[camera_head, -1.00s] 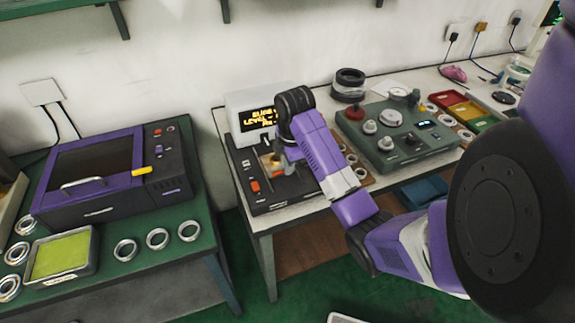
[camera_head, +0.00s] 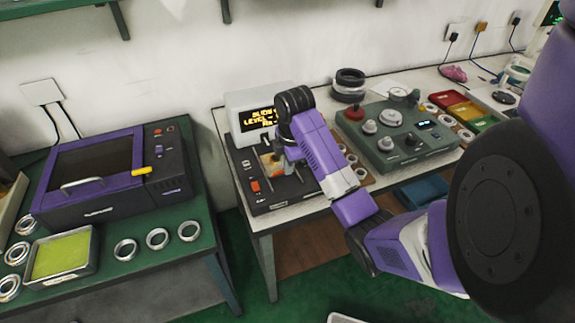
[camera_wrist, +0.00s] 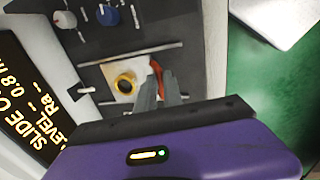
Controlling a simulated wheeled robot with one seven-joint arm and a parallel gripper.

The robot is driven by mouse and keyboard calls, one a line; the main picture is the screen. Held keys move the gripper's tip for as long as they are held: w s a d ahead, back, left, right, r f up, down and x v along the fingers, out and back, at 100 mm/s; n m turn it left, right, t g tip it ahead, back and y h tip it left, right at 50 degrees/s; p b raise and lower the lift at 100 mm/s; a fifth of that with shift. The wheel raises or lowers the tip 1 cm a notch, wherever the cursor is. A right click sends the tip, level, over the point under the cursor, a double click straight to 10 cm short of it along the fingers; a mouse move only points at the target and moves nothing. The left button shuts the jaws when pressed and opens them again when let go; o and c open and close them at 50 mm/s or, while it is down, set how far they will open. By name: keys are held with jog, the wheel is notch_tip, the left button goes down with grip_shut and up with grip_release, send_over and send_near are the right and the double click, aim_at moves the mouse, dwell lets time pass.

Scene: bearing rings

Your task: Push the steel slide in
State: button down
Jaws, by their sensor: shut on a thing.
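The steel slide (camera_wrist: 114,72) is a pale flat plate in the dark top of the tester (camera_wrist: 95,45), with a brass-coloured ring (camera_wrist: 125,83) lying on it. In the head view the tester (camera_head: 290,197) stands at the near left end of the white bench. My gripper (camera_wrist: 158,88) is over the slide's edge, just beside the ring. It is shut on what seems to be the slide's handle, mostly hidden between the fingers. A red-orange piece (camera_wrist: 157,70) shows right by the fingertips. In the head view my gripper (camera_head: 287,161) partly covers the slide.
A grey-green control box (camera_head: 410,150) with knobs stands to the right. A purple-framed machine (camera_head: 105,175) and several rings are on the left table. A gap separates the tables.

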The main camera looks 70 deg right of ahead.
jog(key=shift+w+d, duration=1.55)
jog(key=shift+d, duration=0.3)
jog(key=c, duration=1.5)
grip_release()
jog(key=shift+d, duration=0.1)
jog(key=shift+s+a+r+p, duration=0.2)
jog(key=shift+r+p, duration=0.1)
jog(key=shift+r, duration=1)
jog(key=shift+s+a+r+p, duration=0.1)
jog(key=shift+a+r+p, duration=0.15)
jog(key=shift+r, duration=1)
jog(key=shift+s+a+r+p, duration=0.15)
jog(key=shift+r+p, duration=0.2)
jog(key=shift+r, duration=0.95)
